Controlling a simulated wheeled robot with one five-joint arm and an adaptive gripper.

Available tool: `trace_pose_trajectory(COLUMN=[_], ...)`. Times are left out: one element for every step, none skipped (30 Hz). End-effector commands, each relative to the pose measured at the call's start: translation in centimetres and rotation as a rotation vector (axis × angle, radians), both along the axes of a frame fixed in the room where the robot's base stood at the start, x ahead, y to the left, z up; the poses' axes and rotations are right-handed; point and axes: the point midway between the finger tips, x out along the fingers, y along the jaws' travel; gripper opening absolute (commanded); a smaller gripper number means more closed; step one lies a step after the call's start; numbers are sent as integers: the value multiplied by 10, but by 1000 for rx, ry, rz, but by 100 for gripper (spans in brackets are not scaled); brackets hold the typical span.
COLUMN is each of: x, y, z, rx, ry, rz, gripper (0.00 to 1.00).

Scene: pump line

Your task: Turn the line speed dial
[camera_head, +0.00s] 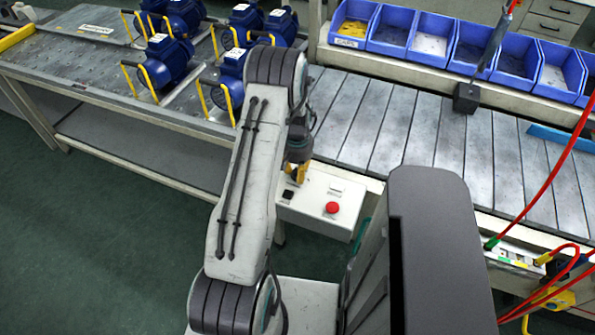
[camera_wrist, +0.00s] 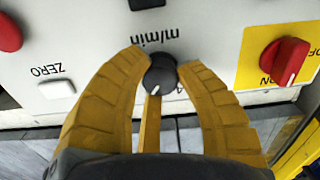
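The line speed dial (camera_wrist: 161,75) is a small round black knob with a light pointer mark, on a white panel below upside-down "m/min" lettering in the wrist view. My gripper (camera_wrist: 163,62) has its yellow fingers on both sides of the knob, and they appear to touch it. A narrow yellow finger also shows below the knob. In the head view, my gripper (camera_head: 297,172) reaches down to the back left of the white control box (camera_head: 312,213). There the dial is hidden behind my gripper.
A red button (camera_head: 332,208) sits on the box. The wrist view shows a red rotary switch (camera_wrist: 284,62) on a yellow plate and a white ZERO button (camera_wrist: 57,89). The slatted conveyor (camera_head: 385,125) runs behind; blue pumps (camera_head: 165,60) stand at left.

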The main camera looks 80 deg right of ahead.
Motion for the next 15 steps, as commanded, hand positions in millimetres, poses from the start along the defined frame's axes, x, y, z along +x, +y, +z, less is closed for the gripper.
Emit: trace_pose_trajectory(x=[0,0,0,0,0,0,0,0,0,0,0,0,0,0,0], y=[0,0,0,0,0,0,0,0,0,0,0,0,0,0,0], z=[0,0,0,0,0,0,0,0,0,0,0,0,0,-1,-1], rx=[0,0,0,0,0,0,0,0,0,0,0,0,0,0,0], ry=[0,0,0,0,0,0,0,0,0,0,0,0,0,0,0], rz=[0,0,0,0,0,0,0,0,0,0,0,1,3,6,12], gripper=[24,21,17,15,12,9,6,3,0,0,0,0,0,0,0])
